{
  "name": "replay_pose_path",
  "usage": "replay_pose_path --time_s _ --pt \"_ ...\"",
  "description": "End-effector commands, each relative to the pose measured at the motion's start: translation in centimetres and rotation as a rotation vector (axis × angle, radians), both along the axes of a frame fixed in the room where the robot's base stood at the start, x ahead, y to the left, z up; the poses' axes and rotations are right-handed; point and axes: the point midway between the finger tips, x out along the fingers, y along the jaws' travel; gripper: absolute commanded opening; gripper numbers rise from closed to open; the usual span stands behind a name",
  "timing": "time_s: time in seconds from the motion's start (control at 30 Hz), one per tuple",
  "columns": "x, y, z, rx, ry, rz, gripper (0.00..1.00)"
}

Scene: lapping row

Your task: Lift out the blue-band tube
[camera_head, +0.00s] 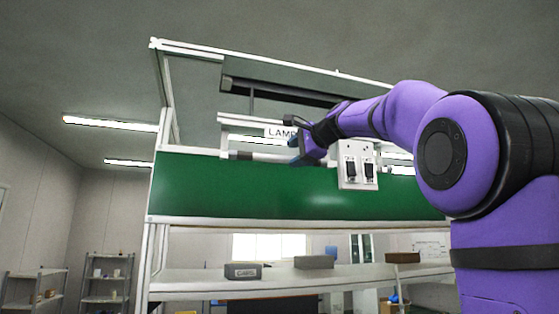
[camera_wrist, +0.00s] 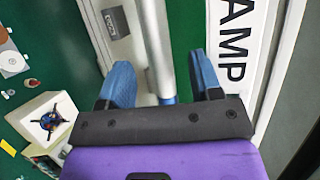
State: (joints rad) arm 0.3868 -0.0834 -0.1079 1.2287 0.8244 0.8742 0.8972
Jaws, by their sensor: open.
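In the wrist view a pale grey tube (camera_wrist: 156,45) runs down the picture, with a blue band (camera_wrist: 168,100) at its near end by my gripper's black palm. My gripper (camera_wrist: 160,62) is open, with one blue finger on each side of the tube. A gap shows between the tube and each finger. In the head view my gripper (camera_head: 302,152) is raised at the lamp fixture (camera_head: 238,120), in front of the green panel. A pale rod (camera_head: 268,157) lies left of it there; I cannot tell whether it is the same tube.
A white LAMP sign (camera_wrist: 238,45) lies close to the right finger. A plate with two black switches (camera_head: 357,165) hangs right of my gripper. The green panel (camera_head: 220,190) is behind. Several boxes, one a grey box (camera_head: 243,271), stand on the shelf below.

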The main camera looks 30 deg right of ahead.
Motion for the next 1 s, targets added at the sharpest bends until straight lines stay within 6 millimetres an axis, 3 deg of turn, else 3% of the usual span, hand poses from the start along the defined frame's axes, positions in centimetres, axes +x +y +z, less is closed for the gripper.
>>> replay_pose_path --time_s 0.33,0.6,0.87,1.0 --pt "4.2 1.0 -1.0 0.000 0.003 0.001 0.59" --pt "4.6 1.1 -1.0 0.000 0.001 0.000 0.59" --pt "4.6 1.1 -1.0 0.000 0.001 0.001 0.03" --pt "4.6 1.1 -1.0 0.000 0.001 0.001 0.03"
